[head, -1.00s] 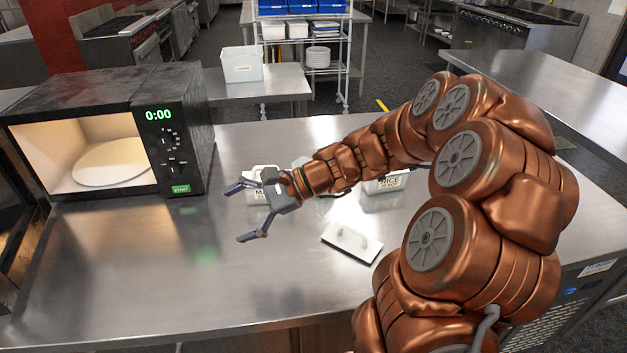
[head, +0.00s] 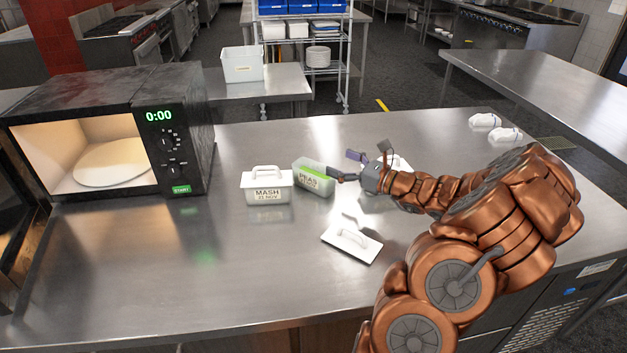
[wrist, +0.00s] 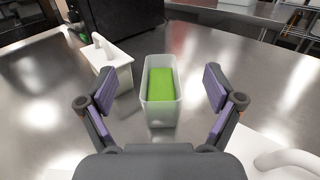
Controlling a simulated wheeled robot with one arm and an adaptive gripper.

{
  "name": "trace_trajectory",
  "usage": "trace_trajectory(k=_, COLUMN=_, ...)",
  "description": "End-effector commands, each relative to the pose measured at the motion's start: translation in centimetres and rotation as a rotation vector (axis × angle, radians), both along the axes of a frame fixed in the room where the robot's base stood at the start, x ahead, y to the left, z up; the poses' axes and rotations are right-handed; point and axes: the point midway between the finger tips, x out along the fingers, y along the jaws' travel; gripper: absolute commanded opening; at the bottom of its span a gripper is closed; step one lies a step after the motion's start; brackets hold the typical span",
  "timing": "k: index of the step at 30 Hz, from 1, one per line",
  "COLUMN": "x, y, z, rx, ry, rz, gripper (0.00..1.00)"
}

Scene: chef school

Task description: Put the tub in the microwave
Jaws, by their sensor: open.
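An open white tub (head: 314,180) labelled PEAS, with green contents, stands upright on the steel counter. It also shows in the wrist view (wrist: 160,114), centred ahead of my spread fingers. My gripper (head: 345,165) is open and empty, just right of the peas tub in the head view, pointing at it. A lidded tub (head: 267,190) labelled MASH stands just left of it. The microwave (head: 168,92) is at the left, its lit cavity open to view with a pale turntable (head: 112,163); its display reads 0:00.
A loose white lid with a handle (head: 362,249) lies at the counter's front middle. Another white container (head: 403,163) is partly hidden behind my gripper. Two white objects (head: 484,121) lie at the back right. The counter (head: 140,270) is clear before the microwave.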

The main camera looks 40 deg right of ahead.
Motion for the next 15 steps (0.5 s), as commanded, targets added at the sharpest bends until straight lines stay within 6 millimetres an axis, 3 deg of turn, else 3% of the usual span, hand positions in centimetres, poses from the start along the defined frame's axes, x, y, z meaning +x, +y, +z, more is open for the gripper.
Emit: trace_trajectory(k=15, x=0.0, y=0.1, z=-5.9, rx=0.000, ry=0.003, rz=0.001, gripper=0.91)
